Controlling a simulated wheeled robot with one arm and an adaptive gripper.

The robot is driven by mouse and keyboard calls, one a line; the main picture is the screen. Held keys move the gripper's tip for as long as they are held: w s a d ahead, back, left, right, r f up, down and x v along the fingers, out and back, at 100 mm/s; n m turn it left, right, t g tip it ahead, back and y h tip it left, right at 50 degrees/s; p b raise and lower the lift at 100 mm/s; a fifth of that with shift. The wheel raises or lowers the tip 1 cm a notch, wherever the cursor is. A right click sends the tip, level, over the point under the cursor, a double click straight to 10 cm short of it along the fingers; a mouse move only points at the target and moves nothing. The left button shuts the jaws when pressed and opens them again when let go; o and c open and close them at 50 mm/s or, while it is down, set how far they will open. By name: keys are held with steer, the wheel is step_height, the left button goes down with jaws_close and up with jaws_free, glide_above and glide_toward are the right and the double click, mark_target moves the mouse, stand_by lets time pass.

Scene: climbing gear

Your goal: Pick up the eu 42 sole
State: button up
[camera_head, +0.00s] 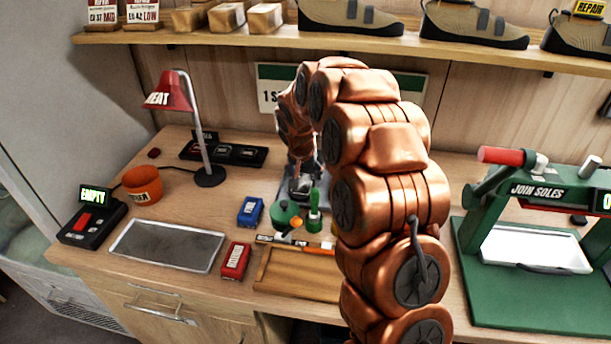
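A small card reading EU 42 LOW (143,12) stands on the upper shelf at the top left, cut off by the frame edge. I cannot make out a sole that is clearly marked EU 42. My gripper (301,187) is at the far end of my copper arm, low over the back middle of the workbench. It is small, dark and partly hidden by the arm, so its fingers and anything between them cannot be made out.
The wooden shelf (230,34) holds an EU 37 MID card (103,14), wrapped blocks and several shoes. On the bench (200,288) are a red lamp (168,93), an orange pot (142,185), a metal tray (168,247), blue (250,211) and red (236,261) boxes, and a green press (530,312).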

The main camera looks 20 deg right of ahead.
steer(key=c, duration=1)
steer(key=shift+r, duration=0.1)
